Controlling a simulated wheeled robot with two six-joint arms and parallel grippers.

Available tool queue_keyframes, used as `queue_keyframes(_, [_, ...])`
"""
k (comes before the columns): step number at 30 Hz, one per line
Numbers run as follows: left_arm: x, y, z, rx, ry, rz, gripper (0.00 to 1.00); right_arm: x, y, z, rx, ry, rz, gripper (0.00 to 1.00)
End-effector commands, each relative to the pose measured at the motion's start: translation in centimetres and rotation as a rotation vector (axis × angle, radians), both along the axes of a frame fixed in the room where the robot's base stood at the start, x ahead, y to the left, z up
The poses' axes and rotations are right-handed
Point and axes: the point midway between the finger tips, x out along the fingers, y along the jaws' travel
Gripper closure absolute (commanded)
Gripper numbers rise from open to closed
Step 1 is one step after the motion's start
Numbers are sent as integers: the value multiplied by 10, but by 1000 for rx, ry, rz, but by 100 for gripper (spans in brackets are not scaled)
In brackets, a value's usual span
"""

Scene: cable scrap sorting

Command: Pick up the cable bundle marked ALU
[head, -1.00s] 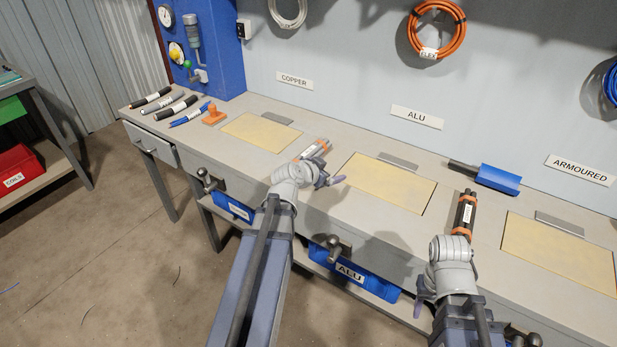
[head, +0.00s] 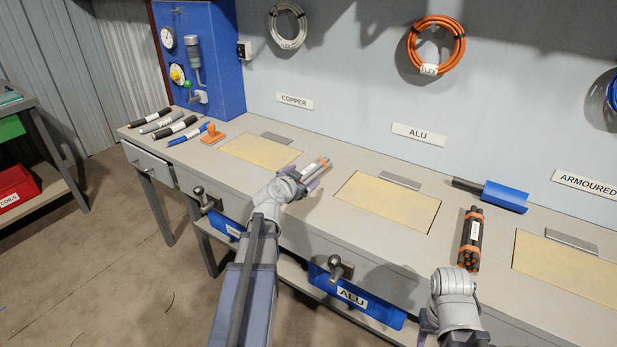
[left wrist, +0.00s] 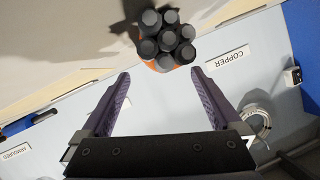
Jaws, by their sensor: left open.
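A short cable bundle (head: 317,166) with grey cable ends, orange bands and a pale label lies on the bench between the copper and ALU pads; its label is too small to read. My left gripper (head: 302,179) is open, right by its near end. In the left wrist view the bundle (left wrist: 166,36) shows dark round ends just beyond the spread fingertips (left wrist: 160,72), not held. A second bundle (head: 469,242), black with orange bands and an unreadable label, lies further right. My right gripper (head: 428,322) is mostly hidden behind its own wrist, below that bundle.
An ALU sign (head: 419,134) hangs above a tan pad (head: 388,205); a blue ALU bin (head: 372,305) sits under the bench. A blue scoop (head: 503,196) lies at the back right. Several cable pieces and an orange stamp (head: 213,134) lie at the left.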

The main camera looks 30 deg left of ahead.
Motion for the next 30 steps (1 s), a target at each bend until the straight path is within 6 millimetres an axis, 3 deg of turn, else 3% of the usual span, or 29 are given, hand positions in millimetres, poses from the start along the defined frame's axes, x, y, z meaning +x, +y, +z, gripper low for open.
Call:
queue_keyframes(9, [41, 6, -20, 1, 0, -1, 2, 0, 0, -20, 0, 0, 0, 50])
queue_keyframes(17, [43, 6, -19, 1, 0, -1, 2, 0, 0, -19, 0, 0, 0, 50])
queue_keyframes(30, [43, 6, -19, 1, 0, -1, 52, 0, 0, -19, 0, 0, 0, 50])
